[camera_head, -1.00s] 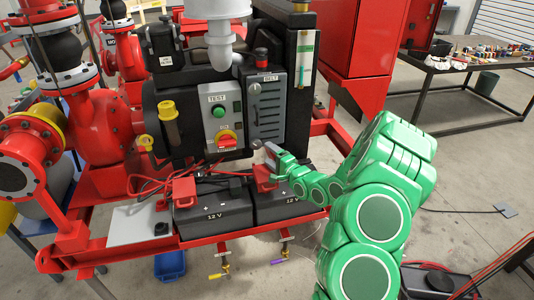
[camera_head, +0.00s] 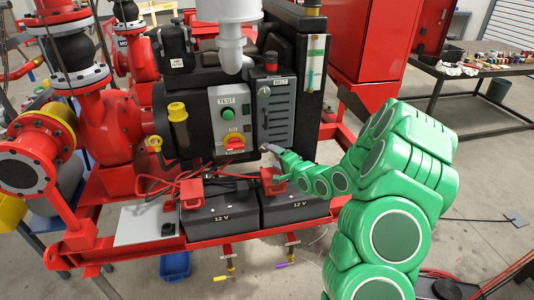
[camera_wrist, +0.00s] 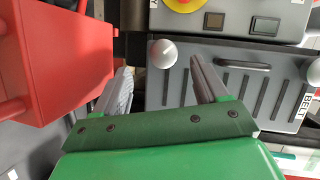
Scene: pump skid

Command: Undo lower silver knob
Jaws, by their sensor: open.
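The belt cover (camera_head: 279,118) is a grey louvred panel marked BELT; it fills the upper part of the wrist view (camera_wrist: 225,85). Its lower silver knob (camera_wrist: 163,50) is round and shows in the wrist view, ahead of the gap between my fingertips. The upper silver knob (camera_head: 265,91) is at the cover's top left, and shows at the right edge of the wrist view (camera_wrist: 314,72). My gripper (camera_wrist: 161,72) is open and empty, its fingers apart on either side of the lower knob's line. In the head view my gripper (camera_head: 271,149) is at the cover's lower edge and hides the lower knob.
A control box (camera_head: 230,118) with a green button and a red-yellow switch is left of the cover. Two black 12 V batteries (camera_head: 219,208) with red terminal covers sit below. A red body (camera_wrist: 60,60) stands close to my left finger in the wrist view.

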